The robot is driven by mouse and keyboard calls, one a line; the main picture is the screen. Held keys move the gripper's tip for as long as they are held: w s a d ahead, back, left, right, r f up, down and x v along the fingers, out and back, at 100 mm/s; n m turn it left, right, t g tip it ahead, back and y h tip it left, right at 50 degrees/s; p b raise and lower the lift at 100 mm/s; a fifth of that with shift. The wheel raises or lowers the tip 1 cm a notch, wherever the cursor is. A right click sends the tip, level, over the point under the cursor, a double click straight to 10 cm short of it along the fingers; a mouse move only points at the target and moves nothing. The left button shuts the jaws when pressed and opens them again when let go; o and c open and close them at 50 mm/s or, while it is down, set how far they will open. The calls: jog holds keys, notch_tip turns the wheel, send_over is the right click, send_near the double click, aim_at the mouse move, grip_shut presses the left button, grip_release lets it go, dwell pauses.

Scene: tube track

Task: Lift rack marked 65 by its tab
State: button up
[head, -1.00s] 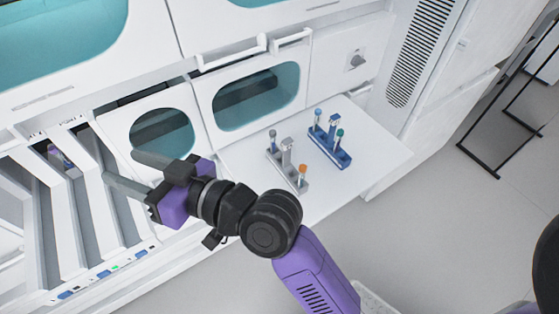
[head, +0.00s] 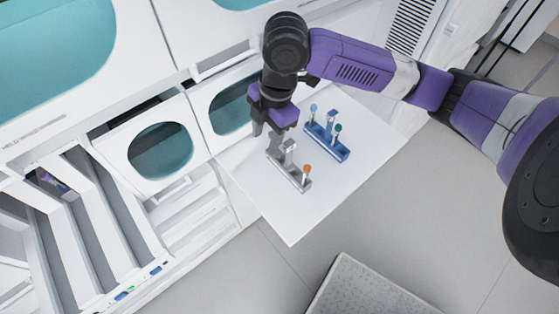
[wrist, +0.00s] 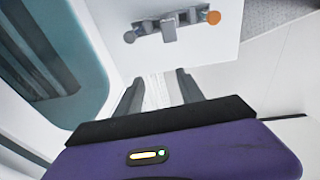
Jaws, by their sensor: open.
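A grey rack (head: 295,177) stands on the white shelf with an upright tab (head: 290,150) at its middle. It carries an orange-capped tube (head: 306,171) at its near end; its other end is partly hidden by my gripper. The grey rack also shows in the wrist view (wrist: 150,28), ahead of the fingers. A blue rack (head: 328,143) with its own tab (head: 332,118) stands to its right. No number is legible on either rack. My gripper (head: 268,133) is open and empty, pointing down near the grey rack's far end. In the wrist view its fingers (wrist: 158,88) are apart from the tab.
The white shelf (head: 285,220) is bare around the racks. A white cabinet wall with teal windows (head: 160,150) stands behind and left. Sloped track lanes (head: 85,235) lie at the left. A speckled grey block (head: 365,288) is at the bottom.

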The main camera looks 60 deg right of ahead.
aim_at(290, 142)
jog(key=shift+g+h, duration=0.6)
jog(key=shift+g, duration=0.2)
jog(key=s+d, duration=0.1)
jog(key=s+d+f+b, duration=0.1)
jog(key=d, duration=0.1)
jog(key=s+d+f, duration=0.1)
jog(key=d, duration=0.1)
jog(key=shift+s+b, duration=0.3)
jog(key=shift+f, duration=0.25)
jog(key=shift+f+p, duration=0.4)
jog(key=shift+f, duration=3.4)
jog(key=shift+c, duration=0.4)
grip_shut()
